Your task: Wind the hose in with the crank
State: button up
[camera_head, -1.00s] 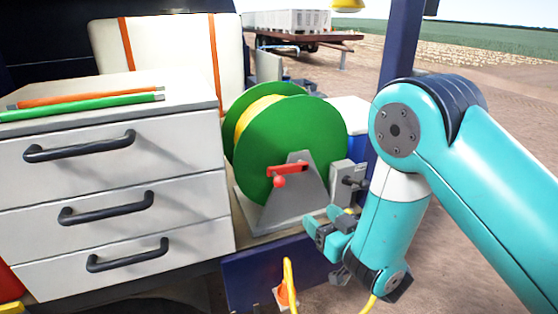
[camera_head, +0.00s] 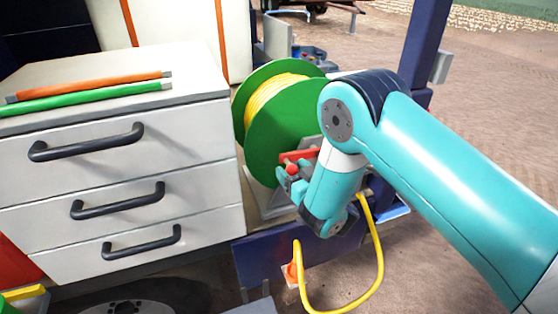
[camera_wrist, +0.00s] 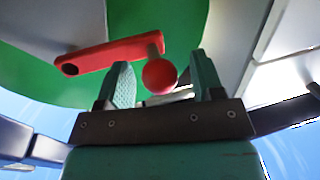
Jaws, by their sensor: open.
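A green hose reel (camera_head: 262,130) stands on a grey stand, with yellow hose (camera_head: 277,95) wound on it. Its red crank (camera_head: 300,155) ends in a round red knob (camera_head: 292,168). My gripper (camera_head: 289,182) is at the crank knob. In the wrist view, the crank arm (camera_wrist: 100,54) runs to the left and the knob (camera_wrist: 159,76) sits between the tips of my open gripper (camera_wrist: 164,84), nearer the left finger. I cannot tell whether a finger touches it. A loop of yellow hose (camera_head: 377,265) hangs below the reel in front of the blue bench edge.
A white drawer cabinet (camera_head: 120,150) with dark handles stands left of the reel. An orange rod (camera_head: 95,86) and a green rod (camera_head: 90,97) lie on its top. A dark blue post (camera_head: 425,50) rises behind my arm at the right.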

jog(key=shift+w, duration=0.25)
